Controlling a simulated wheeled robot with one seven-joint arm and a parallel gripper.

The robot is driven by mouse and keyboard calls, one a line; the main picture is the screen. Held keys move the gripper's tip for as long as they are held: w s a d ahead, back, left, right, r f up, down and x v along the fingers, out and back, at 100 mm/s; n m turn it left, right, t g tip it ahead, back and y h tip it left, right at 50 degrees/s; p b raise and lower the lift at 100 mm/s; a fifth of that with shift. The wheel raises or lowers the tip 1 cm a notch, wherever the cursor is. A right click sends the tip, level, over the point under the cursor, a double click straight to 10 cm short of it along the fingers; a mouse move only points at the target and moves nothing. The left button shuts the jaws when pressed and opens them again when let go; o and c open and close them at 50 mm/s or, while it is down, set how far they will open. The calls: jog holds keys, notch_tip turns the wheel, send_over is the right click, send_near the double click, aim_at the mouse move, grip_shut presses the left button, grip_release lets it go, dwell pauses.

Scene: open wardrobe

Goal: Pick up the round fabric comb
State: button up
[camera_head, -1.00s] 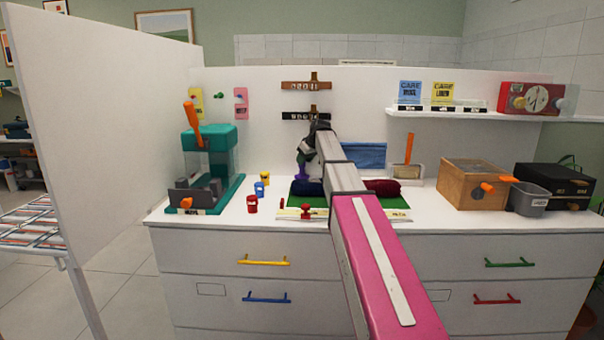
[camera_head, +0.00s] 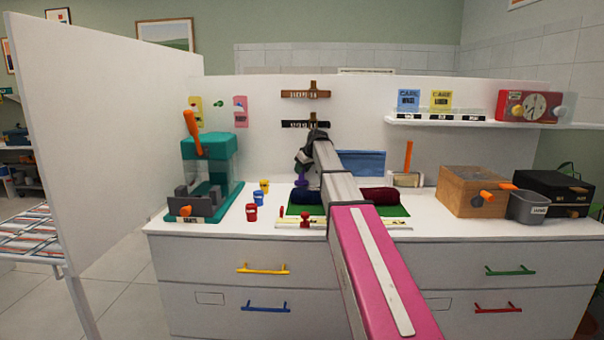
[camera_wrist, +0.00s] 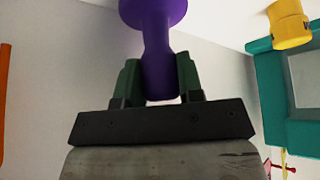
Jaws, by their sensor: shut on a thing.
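The purple fabric comb (camera_wrist: 158,45) has a narrow handle and a wide round end, which is cut off by the top edge of the wrist view. My gripper (camera_wrist: 159,78) has its green fingers on both sides of the handle and is shut on it. In the head view the comb (camera_head: 301,179) is a small purple shape below my dark gripper (camera_head: 303,167), over the left part of the green mat. My arm hides part of the mat, and I cannot tell whether the comb touches anything below.
Dark rolled fabrics (camera_head: 379,195) lie on the green mat (camera_head: 398,211). Small red, blue and yellow jars (camera_head: 258,198) stand left of it, beside a teal press (camera_head: 208,148). A wooden box (camera_head: 465,195), grey bin (camera_head: 527,208) and black box (camera_head: 556,188) stand right.

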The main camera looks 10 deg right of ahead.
jog(key=r, duration=0.3)
jog(key=shift+s+a+r, duration=0.3)
jog(key=shift+a+r, duration=0.05)
jog(key=shift+r, duration=0.05)
jog(key=s+a+r, duration=0.6)
jog(key=a, duration=0.2)
jog(key=shift+s+a+r, duration=0.2)
jog(key=shift+s, duration=0.15)
